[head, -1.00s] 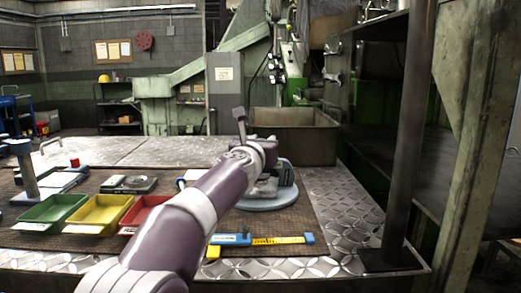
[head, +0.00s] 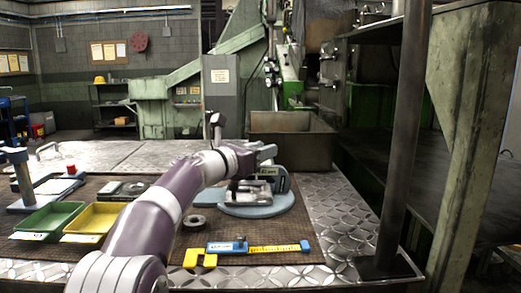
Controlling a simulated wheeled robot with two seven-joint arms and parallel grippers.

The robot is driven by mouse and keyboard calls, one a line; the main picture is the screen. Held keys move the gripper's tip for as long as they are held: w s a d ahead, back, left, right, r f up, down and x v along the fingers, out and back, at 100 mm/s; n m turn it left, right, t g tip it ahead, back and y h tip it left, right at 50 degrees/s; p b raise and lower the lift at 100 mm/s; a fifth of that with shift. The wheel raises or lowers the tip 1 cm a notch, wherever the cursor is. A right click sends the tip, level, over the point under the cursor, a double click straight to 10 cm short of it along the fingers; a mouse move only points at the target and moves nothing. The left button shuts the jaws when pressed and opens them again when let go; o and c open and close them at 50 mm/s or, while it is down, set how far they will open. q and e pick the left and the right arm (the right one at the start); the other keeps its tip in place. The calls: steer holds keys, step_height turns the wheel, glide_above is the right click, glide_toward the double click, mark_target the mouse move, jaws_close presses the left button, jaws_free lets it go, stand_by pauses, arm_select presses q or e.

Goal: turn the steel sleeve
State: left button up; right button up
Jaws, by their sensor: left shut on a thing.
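My left gripper (head: 262,155) is over the round blue-grey base (head: 257,210) of a small fixture (head: 280,180), pointing right. It is shut on a piece, which I take to be the steel sleeve; the fingers and wrist largely hide it, so its outline and tilt are not clear. Grey metal parts (head: 246,191) show under the gripper on the base. A dark steel ring (head: 195,222) lies flat on the brown mat, left of the base and apart from it. My right gripper is not in view.
A yellow and blue caliper (head: 255,248) lies in front of the base. Green (head: 47,220) and yellow (head: 95,220) trays stand at left. A metal bin (head: 293,137) stands behind, and a dark post (head: 402,140) rises at right. The patterned plate (head: 340,215) right of the mat is clear.

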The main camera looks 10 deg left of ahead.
arm_select(q)
steer(key=shift+r, duration=0.1)
steer(key=o, duration=1)
steer(key=shift+w, duration=0.1)
steer(key=shift+c, duration=0.2)
steer(key=v, duration=1.2)
steer(key=shift+s, duration=0.35)
steer(key=shift+a, duration=0.1)
